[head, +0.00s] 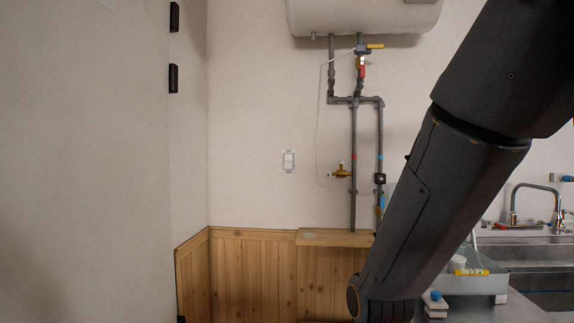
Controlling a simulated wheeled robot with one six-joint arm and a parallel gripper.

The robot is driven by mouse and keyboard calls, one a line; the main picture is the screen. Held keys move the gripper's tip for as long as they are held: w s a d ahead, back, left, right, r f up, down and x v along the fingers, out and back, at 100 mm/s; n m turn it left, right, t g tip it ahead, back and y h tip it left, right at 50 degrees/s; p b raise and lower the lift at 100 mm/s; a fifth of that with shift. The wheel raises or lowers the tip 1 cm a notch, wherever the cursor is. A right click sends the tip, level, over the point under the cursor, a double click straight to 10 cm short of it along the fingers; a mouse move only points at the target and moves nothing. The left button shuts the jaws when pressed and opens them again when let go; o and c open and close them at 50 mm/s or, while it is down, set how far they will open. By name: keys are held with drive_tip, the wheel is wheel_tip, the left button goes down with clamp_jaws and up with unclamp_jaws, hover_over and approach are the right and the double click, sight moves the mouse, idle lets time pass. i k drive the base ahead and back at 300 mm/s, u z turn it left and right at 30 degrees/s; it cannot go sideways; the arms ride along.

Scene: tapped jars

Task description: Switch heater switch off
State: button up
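A small white heater switch (289,161) is on the wall, left of the pipes and below the heater. It is too small to tell which way its rocker is set. The white water heater tank (362,14) hangs at the top, cut off by the upper edge of the picture. My dark arm crosses the right side from the upper right down to the bottom. My gripper does not show in the head view, so its distance from the switch cannot be told.
Grey pipes (353,140) with valves and a brass tap (341,171) run down the wall. A wooden ledge (334,237) tops the wood panelling (262,275). A metal sink (540,252) and faucet stand at the right. A pale door or panel (85,160) fills the left.

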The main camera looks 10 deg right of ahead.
sight(288, 157)
drive_tip(key=u, duration=0.6)
drive_tip(key=i, duration=2)
drive_tip(key=z, duration=1.65)
